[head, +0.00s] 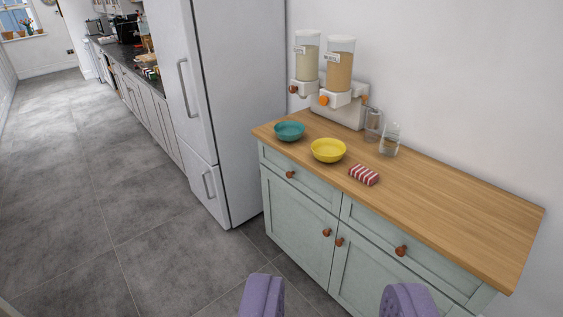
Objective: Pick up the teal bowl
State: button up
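The teal bowl (289,131) stands upright on the wooden top of the pale green cabinet, near its far left end. It looks empty. My gripper (335,300) shows at the bottom of the head view as two purple fingers set wide apart. It is open with nothing between the fingers, well short of the bowl and in front of the cabinet doors. The fingers' lower parts are cut off by the frame edge.
A yellow bowl (328,150) stands just right of the teal bowl. A red-striped packet (364,175), glass jars (389,140) and a cereal dispenser (338,85) share the cabinet top (455,205). A tall fridge (240,100) stands left. Floor at left is clear.

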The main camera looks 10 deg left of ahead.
aim_at(290, 131)
jog(key=i+j+u, duration=0.15)
jog(key=i+u, duration=0.25)
jog(key=i, duration=0.25)
jog(key=i+l+u, duration=0.1)
jog(key=i+u, duration=0.25)
jog(key=i, duration=0.3)
jog(key=i+j+z, duration=0.1)
jog(key=i+z, duration=0.2)
jog(key=i, duration=0.2)
jog(key=i+j+z, duration=0.15)
jog(key=i+z, duration=0.2)
jog(key=i+j+z, duration=0.3)
jog(key=i, duration=0.25)
jog(key=i+j+z, duration=0.35)
jog(key=i, duration=0.25)
jog(key=i+j+z, duration=0.3)
jog(key=i+j, duration=0.2)
